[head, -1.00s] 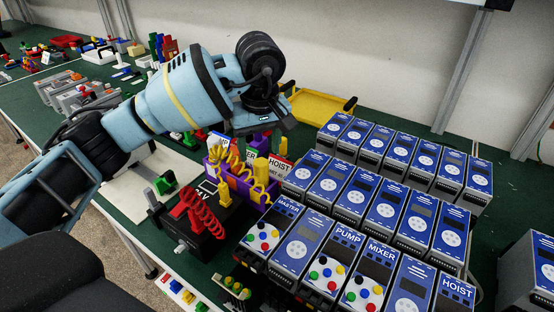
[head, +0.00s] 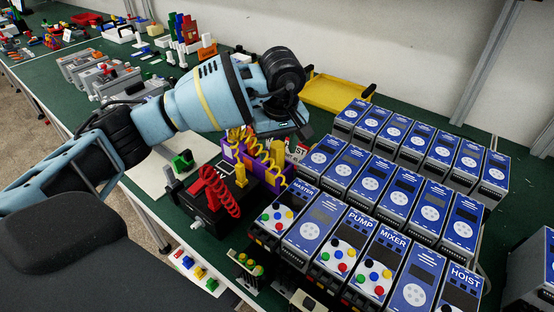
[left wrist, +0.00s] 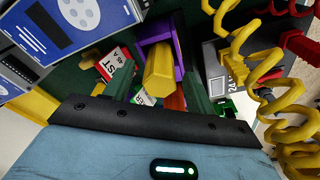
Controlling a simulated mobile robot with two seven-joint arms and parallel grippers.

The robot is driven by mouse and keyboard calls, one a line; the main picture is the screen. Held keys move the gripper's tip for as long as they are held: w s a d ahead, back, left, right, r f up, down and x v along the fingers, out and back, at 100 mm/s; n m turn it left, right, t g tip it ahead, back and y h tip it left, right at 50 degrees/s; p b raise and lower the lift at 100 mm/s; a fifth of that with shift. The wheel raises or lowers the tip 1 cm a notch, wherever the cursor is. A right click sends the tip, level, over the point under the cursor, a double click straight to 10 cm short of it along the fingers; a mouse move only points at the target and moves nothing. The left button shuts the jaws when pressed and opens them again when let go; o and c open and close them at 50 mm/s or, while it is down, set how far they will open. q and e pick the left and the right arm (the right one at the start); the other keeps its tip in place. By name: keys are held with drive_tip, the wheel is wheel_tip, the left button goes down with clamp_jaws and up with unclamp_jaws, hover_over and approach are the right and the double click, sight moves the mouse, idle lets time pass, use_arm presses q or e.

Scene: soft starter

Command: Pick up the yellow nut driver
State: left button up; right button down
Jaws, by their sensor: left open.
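The yellow nut driver's blocky handle (left wrist: 160,68) stands out of a purple holder (left wrist: 178,52) in the left wrist view. In the head view it seems to be the yellow block (head: 277,152) in the purple holder (head: 232,156), partly hidden by my gripper and a coiled yellow cord. My left gripper (head: 290,128) is above the holder, pointing down. In the left wrist view its dark green fingers (left wrist: 155,72) are open, one on each side of the handle. I cannot tell whether they touch it. My right gripper is in neither view.
A coiled yellow cord (left wrist: 285,105) hangs close beside the left gripper. A black box with a red coiled cord (head: 222,192) stands left of the holder. Rows of blue-fronted soft starters (head: 360,222) fill the right. A yellow tray (head: 335,93) lies behind.

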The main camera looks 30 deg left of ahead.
use_arm(q)
drive_tip(key=shift+w+a+f, duration=0.1)
drive_tip(key=shift+f, duration=0.8)
drive_tip(key=c, duration=1.1)
drive_tip(key=shift+r, duration=5)
drive_tip(key=o, duration=0.4)
drive_tip(key=c, duration=0.4)
